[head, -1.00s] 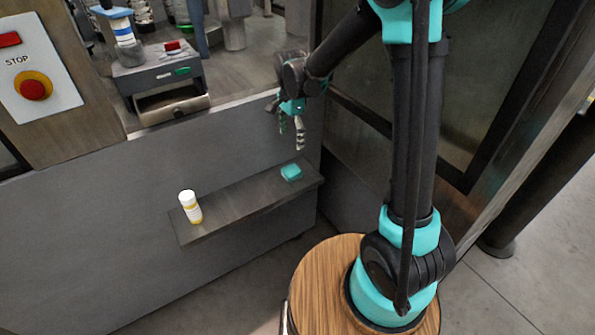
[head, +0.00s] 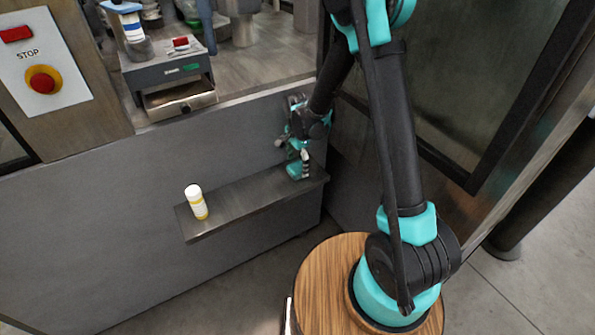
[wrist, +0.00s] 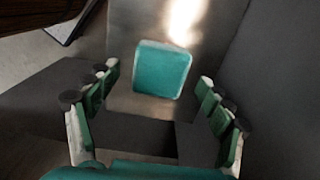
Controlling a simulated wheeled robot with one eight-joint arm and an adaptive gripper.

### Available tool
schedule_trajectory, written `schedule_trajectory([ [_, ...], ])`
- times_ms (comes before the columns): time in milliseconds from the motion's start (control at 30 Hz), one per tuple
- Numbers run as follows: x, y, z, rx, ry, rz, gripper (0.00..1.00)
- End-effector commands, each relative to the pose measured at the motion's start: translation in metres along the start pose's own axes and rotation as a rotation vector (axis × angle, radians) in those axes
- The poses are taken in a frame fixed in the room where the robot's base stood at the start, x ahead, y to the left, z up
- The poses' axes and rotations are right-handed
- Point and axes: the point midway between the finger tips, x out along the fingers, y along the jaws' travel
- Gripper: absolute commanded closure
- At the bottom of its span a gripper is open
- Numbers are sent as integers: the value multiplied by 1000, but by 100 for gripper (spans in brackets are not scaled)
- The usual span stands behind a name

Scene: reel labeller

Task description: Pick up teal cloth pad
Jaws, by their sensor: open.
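The teal cloth pad (wrist: 162,70) lies flat on the shelf in the wrist view, ahead of my gripper (wrist: 158,95) and between the lines of its two fingers. The fingers are spread wide apart and nothing is between their tips. In the head view my gripper (head: 299,168) points down over the right end of the shelf, at the pad (head: 293,171), which it partly hides. I cannot tell from the head view how small the gap to the pad is.
The narrow grey shelf (head: 245,202) juts from the machine's front panel. A white and yellow bottle (head: 196,203) stands upright at its left part. Above are an open drawer unit (head: 180,100) and a red stop button (head: 43,82). The shelf's middle is clear.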

Motion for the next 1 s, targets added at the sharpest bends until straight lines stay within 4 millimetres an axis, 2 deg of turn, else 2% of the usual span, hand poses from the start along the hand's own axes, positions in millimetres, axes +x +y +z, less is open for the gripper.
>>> schedule_trajectory([
  [100,14,0,0,0,0,0,20],
  [200,19,0,0,0,0,0,20],
  [467,20,0,0,0,0,0,20],
  [867,20,0,0,0,0,0,69],
  [1000,20,0,0,0,0,0,69],
])
